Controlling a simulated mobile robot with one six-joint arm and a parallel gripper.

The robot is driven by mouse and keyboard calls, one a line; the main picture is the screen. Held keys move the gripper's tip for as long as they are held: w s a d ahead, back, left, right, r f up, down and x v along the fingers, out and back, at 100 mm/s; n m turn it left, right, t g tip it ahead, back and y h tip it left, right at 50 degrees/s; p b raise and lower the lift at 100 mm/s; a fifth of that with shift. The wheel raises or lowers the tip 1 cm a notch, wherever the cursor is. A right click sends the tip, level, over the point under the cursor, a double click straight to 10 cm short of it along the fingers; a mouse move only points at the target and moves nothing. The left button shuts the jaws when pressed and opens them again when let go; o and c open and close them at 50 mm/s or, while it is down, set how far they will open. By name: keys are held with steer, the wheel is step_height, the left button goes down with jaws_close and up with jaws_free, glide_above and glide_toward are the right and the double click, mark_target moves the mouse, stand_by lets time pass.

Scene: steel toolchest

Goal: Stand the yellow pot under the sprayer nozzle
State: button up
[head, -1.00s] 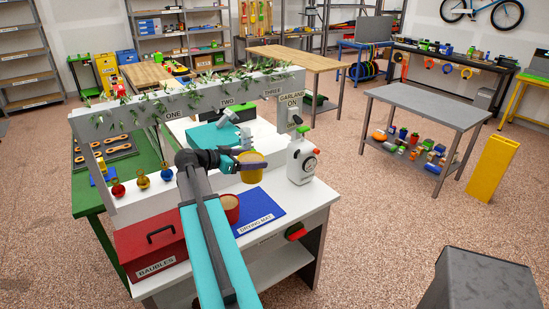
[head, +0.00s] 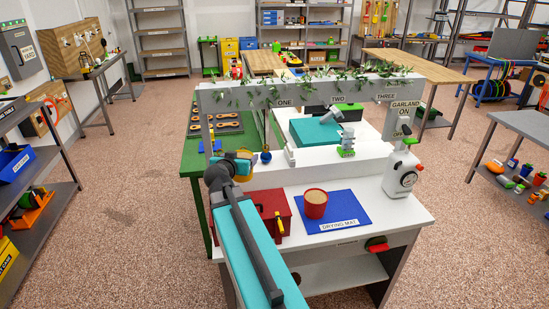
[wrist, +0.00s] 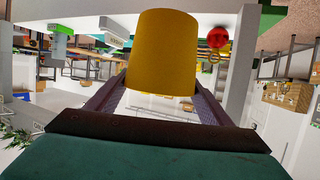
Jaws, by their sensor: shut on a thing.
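My gripper (head: 236,160) is shut on the yellow pot (wrist: 163,55), which sits between the two fingers in the wrist view. In the head view the yellow pot (head: 243,168) is partly hidden by my wrist, at the left end of the white bench. The white sprayer (head: 401,175) stands at the right end of the bench, with a dark round dial on its front and a green piece on top. The pot is well apart from it, across the bench's width. The nozzle is too small to make out clearly.
A red pot (head: 315,204) stands on the blue drying mat (head: 345,212). A red box (head: 270,205) is beside my arm. A white beam with garland (head: 300,94) spans above the bench. A blue bauble (head: 266,156) and a green-and-white object (head: 347,143) are behind.

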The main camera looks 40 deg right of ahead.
steer(key=w+a+n+t+y+b, duration=0.2)
steer(key=w+a+n+y+b, duration=0.1)
steer(key=a, duration=0.9)
steer(key=w+a+n+t+y+b, duration=0.1)
steer(key=w+a+n+y+b, duration=0.2)
steer(key=a, duration=1)
steer(key=w+a+n+t+y+b, duration=0.2)
steer(key=w+a+n+y+b, duration=0.2)
steer(key=a, duration=0.8)
steer(key=shift+w+a+r+n+t+y, duration=0.15)
steer(key=shift+w+a+n+t+y, duration=0.15)
steer(key=shift+y, duration=0.3)
